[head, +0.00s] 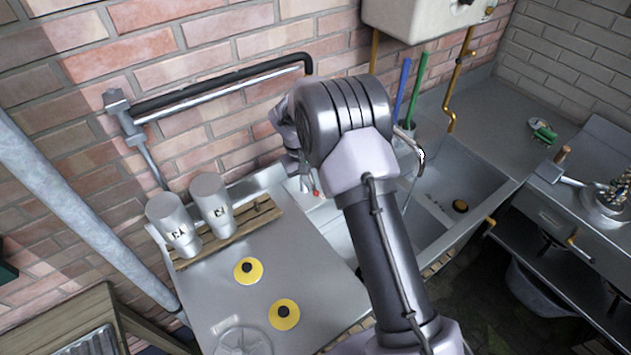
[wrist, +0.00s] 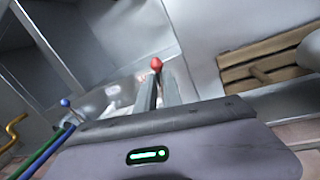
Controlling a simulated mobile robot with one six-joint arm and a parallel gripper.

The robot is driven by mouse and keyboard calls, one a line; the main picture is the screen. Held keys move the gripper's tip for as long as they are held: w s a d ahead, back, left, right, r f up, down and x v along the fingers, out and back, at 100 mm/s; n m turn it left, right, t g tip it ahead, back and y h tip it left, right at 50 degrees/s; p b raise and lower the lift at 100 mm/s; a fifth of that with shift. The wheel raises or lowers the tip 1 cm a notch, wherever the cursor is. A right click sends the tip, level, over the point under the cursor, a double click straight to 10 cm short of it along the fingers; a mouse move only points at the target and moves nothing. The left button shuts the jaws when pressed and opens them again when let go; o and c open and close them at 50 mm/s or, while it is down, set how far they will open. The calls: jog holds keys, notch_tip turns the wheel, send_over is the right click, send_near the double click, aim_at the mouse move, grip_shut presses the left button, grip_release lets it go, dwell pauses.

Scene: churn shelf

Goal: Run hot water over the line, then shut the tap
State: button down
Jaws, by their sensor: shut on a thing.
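In the wrist view my gripper (wrist: 160,88) is shut, with a red knob (wrist: 156,63) at its fingertips. The red knob also shows as a small red spot in the head view (head: 316,193), beside my arm at the sink's back left. A blue knob (wrist: 65,102) stands apart to the left in the wrist view. In the head view a curved metal spout (head: 420,158) hangs over the sink (head: 478,222), right of my arm. My arm hides most of the tap. I cannot tell whether water runs. A black and silver pipe (head: 225,83) runs along the brick wall.
Two grey churns (head: 176,225) stand on a wooden rack left of my arm. Two yellow discs (head: 284,314) lie on the metal drainer (head: 225,300). Blue and green handles (head: 418,85) stand behind the sink. A white water heater (head: 425,15) hangs above.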

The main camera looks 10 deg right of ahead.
jog(key=w+a+m+g, duration=0.1)
jog(key=w+a+m, duration=0.1)
jog(key=a+m, duration=0.4)
jog(key=shift+m+g, duration=0.4)
jog(key=shift+m, duration=1.4)
jog(key=c, duration=1.5)
grip_release()
